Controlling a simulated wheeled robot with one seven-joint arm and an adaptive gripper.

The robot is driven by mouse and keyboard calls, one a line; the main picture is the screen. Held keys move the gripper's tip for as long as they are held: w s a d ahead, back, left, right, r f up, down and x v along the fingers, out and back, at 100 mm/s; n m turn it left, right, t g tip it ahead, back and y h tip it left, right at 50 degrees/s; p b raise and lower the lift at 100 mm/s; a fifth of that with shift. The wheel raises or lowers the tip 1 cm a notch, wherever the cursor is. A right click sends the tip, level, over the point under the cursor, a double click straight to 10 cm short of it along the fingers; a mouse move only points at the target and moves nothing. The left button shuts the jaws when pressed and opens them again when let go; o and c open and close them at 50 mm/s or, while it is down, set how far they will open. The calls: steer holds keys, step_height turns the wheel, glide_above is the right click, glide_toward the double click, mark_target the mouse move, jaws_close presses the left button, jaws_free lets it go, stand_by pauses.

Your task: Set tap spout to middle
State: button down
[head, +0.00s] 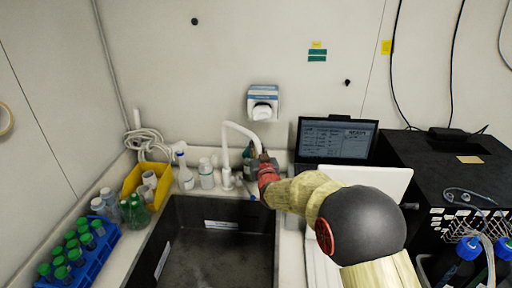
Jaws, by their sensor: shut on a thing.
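The white tap (227,179) stands on the rim behind the sink (222,245). Its thin spout (238,126) rises, bends and slopes down to the right, so its end is over toward the sink's right side. My gripper (263,157) is at the end of the spout and shut on it. The red wrist and the arm come in from the right. The fingertips are small and dark here, and the spout's tip is partly hidden by them.
Bottles (206,173) stand left of the tap, and a yellow bin (138,181) is further left. A blue rack (80,255) holds several green-capped tubes. A wall dispenser (262,103) hangs above. A laptop (337,139) and a black machine (450,165) stand to the right.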

stand_by(0.4)
steer(key=s+a+m+h, duration=0.2)
steer(key=s+a+h, duration=0.2)
steer(key=s+a, duration=0.3)
steer(key=shift+a+f+m+t, duration=0.3)
steer(key=shift+a+m, duration=0.1)
steer(key=shift+a, duration=1.6)
steer(key=shift+s, duration=0.1)
stand_by(0.4)
steer(key=c, duration=2.2)
jaws_free()
steer(key=shift+s, duration=0.1)
steer(key=o, duration=0.4)
steer(key=shift+r, duration=0.2)
